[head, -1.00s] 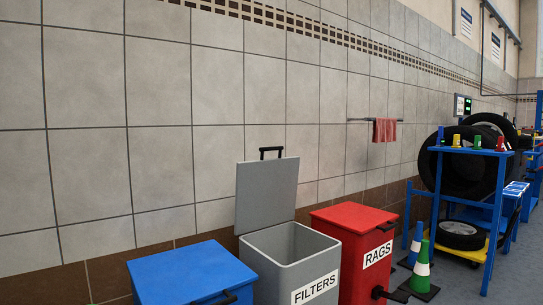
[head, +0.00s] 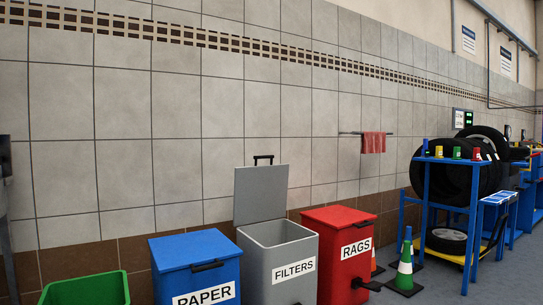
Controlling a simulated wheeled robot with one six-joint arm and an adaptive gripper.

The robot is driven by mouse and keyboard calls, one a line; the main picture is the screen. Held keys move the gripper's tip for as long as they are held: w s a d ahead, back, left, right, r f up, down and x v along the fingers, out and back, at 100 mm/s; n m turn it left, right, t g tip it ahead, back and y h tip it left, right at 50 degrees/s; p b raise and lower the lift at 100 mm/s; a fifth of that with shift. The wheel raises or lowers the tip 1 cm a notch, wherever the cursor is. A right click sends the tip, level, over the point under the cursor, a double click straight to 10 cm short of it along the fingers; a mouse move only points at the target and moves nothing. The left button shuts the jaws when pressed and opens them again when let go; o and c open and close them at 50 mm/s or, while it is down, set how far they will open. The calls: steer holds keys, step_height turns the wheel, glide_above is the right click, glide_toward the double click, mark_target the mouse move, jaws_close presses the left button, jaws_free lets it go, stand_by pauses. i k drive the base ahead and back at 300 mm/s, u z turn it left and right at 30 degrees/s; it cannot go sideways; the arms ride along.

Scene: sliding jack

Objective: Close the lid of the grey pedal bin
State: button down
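The grey pedal bin (head: 280,262) stands on the floor against the tiled wall and carries a FILTERS label. Its grey lid (head: 261,193) is open, standing upright at the back with a dark handle (head: 263,158) on its top edge. The inside looks empty as far as I can see. My gripper is not in view.
A blue PAPER bin (head: 196,262) stands close on the left and a red RAGS bin (head: 338,250) on the right, both shut. An open green bin (head: 88,290) is at lower left. Cones (head: 404,268) and a blue tyre rack (head: 448,190) are further right.

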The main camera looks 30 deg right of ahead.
mark_target(260, 195)
steer(key=z, duration=1.4)
steer(key=i, duration=1.8)
steer(key=u, duration=0.95)
steer(key=i, duration=0.65)
steer(key=u, duration=0.6)
